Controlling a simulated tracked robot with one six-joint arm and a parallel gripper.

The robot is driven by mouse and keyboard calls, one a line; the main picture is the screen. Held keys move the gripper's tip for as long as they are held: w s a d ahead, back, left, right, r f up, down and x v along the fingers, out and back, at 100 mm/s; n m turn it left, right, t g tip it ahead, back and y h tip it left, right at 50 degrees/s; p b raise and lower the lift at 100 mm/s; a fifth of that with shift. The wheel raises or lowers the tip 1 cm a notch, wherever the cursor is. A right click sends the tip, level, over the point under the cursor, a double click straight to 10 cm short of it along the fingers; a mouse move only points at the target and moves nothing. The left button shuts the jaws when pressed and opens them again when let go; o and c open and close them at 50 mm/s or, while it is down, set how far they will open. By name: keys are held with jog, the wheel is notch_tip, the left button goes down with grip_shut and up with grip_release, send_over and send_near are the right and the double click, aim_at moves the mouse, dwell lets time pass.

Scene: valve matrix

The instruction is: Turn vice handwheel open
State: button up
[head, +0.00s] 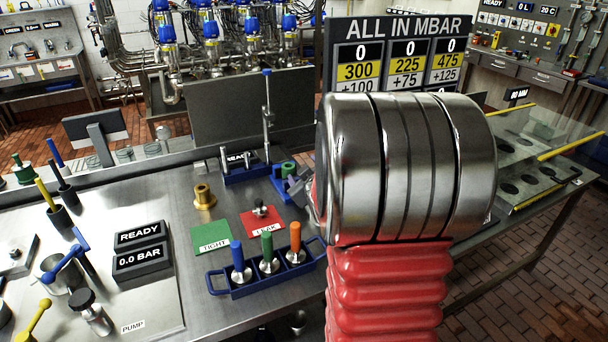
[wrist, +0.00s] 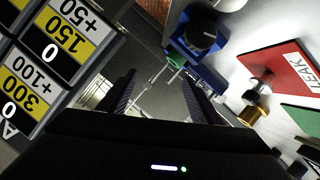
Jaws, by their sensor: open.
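The blue vice (head: 283,184) stands on the steel bench with a green part (head: 287,168) at it; my arm and gripper cover its right side. In the wrist view the vice (wrist: 183,50) is at the upper middle, and its dark round handwheel (wrist: 199,32) faces the camera. My gripper (wrist: 160,84) is open, with nothing seen between its two dark fingers. The handwheel lies beyond and to the right of the fingertips, apart from them in the picture. In the head view my gripper (head: 299,190) is partly hidden beside the vice.
A red LEAK card (head: 262,222) with a metal fitting and a green TIGHT card (head: 211,237) lie left of my arm. A brass fitting (head: 203,197) stands behind them. A blue rack (head: 262,284) holds coloured-handled tools in front. The pressure board (head: 403,62) stands behind my arm.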

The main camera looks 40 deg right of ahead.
jog(key=s+a+r+m+g+y, duration=0.1)
jog(key=s+a+r+g+y, duration=0.15)
jog(key=a, duration=0.75)
jog(key=s+a+r+g+y, duration=0.15)
jog(key=s+a, duration=0.25)
jog(key=a, duration=0.6)
jog(key=s+a+g+y, duration=0.2)
jog(key=s+a, duration=1.4)
jog(key=s, duration=0.1)
jog(key=shift+a+f+g+y, duration=0.2)
jog(key=shift+a+g+y, duration=0.05)
jog(key=shift+g+y, duration=0.15)
jog(key=shift+c, duration=0.2)
